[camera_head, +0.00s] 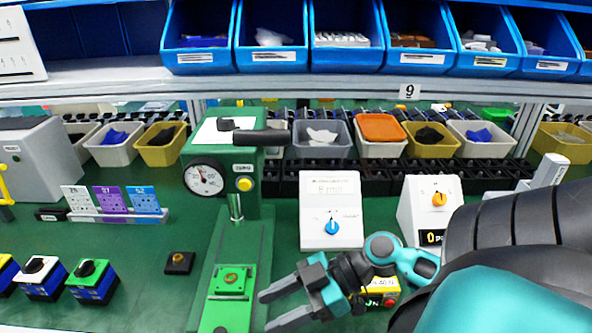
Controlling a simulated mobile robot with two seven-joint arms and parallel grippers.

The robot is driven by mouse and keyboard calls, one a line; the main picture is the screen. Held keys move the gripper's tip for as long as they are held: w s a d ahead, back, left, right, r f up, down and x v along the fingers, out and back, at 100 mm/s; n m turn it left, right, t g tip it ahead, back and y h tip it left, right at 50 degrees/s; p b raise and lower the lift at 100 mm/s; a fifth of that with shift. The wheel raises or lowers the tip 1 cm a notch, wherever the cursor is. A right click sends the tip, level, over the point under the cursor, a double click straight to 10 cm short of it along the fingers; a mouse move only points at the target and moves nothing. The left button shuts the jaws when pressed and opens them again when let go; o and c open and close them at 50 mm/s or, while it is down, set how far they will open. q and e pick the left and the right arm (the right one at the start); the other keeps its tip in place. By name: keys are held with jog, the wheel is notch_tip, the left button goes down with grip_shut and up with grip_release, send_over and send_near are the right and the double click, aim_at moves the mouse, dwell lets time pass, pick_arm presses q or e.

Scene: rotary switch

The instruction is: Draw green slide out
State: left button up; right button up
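The green press (222,165) stands left of centre with a round dial gauge and a black handle. A green slide (231,282) with a small brass-coloured centre sits low on the press's green base, below the vertical rod. My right gripper (265,312) reaches in from the right with its fingers pointing left. Its two fingers are spread apart with nothing visible between them. The fingertips are just right of the press base, near the slide's lower right side; whether they touch the base cannot be told. My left gripper is not in view.
A white box with a blue knob (332,228) and one with an orange knob (439,199) stand right of the press. A yellow box with a red button (390,301) is partly hidden behind my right gripper. A small black block (179,262) lies left of the press.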

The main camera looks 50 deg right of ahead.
jog(key=v, duration=0.3)
jog(key=shift+s+d, duration=0.1)
dwell(0.5)
